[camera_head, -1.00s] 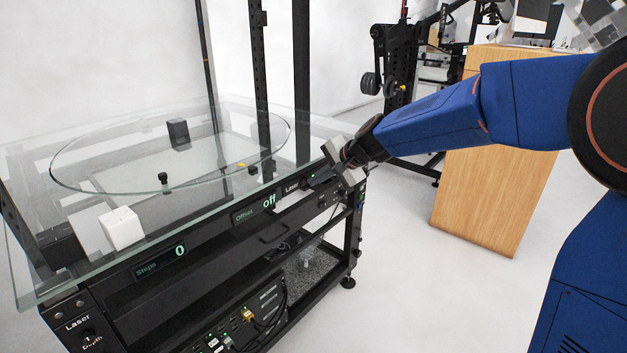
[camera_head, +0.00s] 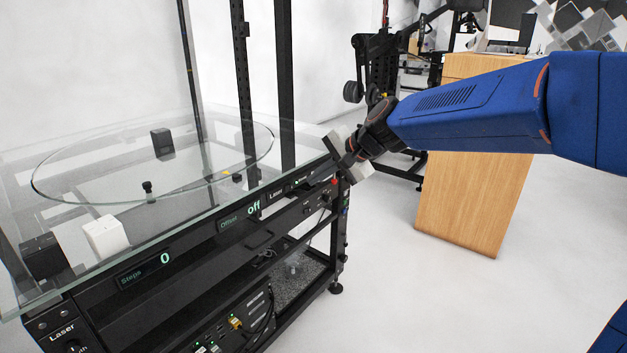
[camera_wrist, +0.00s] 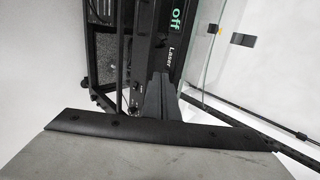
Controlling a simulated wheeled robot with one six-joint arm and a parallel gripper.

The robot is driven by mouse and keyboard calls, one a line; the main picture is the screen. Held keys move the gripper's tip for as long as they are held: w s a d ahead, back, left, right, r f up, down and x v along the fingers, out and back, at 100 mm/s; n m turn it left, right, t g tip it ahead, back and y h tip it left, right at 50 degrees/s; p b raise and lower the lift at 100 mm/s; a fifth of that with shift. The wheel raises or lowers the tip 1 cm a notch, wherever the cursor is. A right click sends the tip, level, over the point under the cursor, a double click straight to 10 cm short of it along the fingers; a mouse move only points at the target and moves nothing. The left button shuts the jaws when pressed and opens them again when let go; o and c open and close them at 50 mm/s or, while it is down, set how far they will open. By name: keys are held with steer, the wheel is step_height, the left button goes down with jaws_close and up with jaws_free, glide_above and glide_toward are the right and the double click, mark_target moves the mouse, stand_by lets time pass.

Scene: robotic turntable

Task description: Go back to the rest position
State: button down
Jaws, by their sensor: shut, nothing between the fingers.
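My gripper (camera_head: 338,158) is at the right front corner of the turntable stand (camera_head: 268,215), beside the front panel in the head view. In the wrist view the gripper's dark fingers (camera_wrist: 154,100) are together with nothing between them, in front of the panel's "Laser" label. I cannot tell whether the fingertips touch the panel. The glass top (camera_head: 215,190) carries a round glass disc (camera_head: 110,185). A black block (camera_head: 162,143) and a small black knob-like piece (camera_head: 147,190) stand in the disc's area. The panel displays read "0" for Steps and "off" for Offset.
A white cube (camera_head: 105,236) and a black cube (camera_head: 42,257) are at the glass top's near left. A wooden cabinet (camera_head: 470,190) stands behind my arm on the right. A black frame with equipment (camera_head: 375,65) stands behind. The floor at right front is clear.

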steer(key=shift+s, duration=0.1)
steer(key=s+d+f+n+h, duration=0.2)
steer(key=s+d+f, duration=0.1)
steer(key=s+d, duration=0.6)
steer(key=s+d+f+n+h, duration=0.3)
steer(key=s+d, duration=0.6)
steer(key=s, duration=0.4)
steer(key=s+d+f+n+h, duration=0.2)
steer(key=s+d+f, duration=0.3)
steer(key=s+d, duration=0.5)
steer(key=shift+s+f+g+h, duration=0.2)
steer(key=shift+s+g+h, duration=0.15)
steer(key=shift+s, duration=0.65)
